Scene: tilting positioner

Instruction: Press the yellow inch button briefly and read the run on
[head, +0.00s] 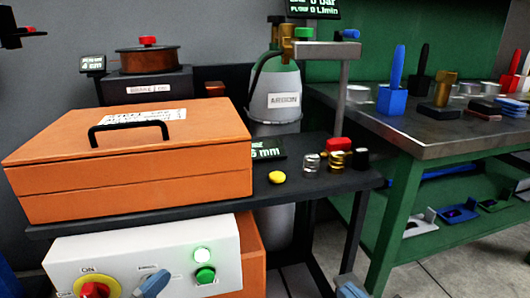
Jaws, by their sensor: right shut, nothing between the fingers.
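The yellow button (277,177) is a small round cap on the dark shelf (225,197), just right of the orange box. A small black display (268,149) stands behind it. Its green text ends in "6 mm", and its left part is hidden by the box. Another small display (92,64) at the far left reads about "4 mm". A pale blue tip at the bottom edge looks like my right gripper (350,289). It is shut and empty, mostly cut off by the frame, below and right of the button and apart from it. My left gripper does not show.
The orange lidded box (140,160) fills the shelf left of the button. Small metal parts and a red-topped piece (339,146) stand to its right. The argon cylinder (277,95) is behind. Below is a white control panel (130,262); right, a bench (420,130).

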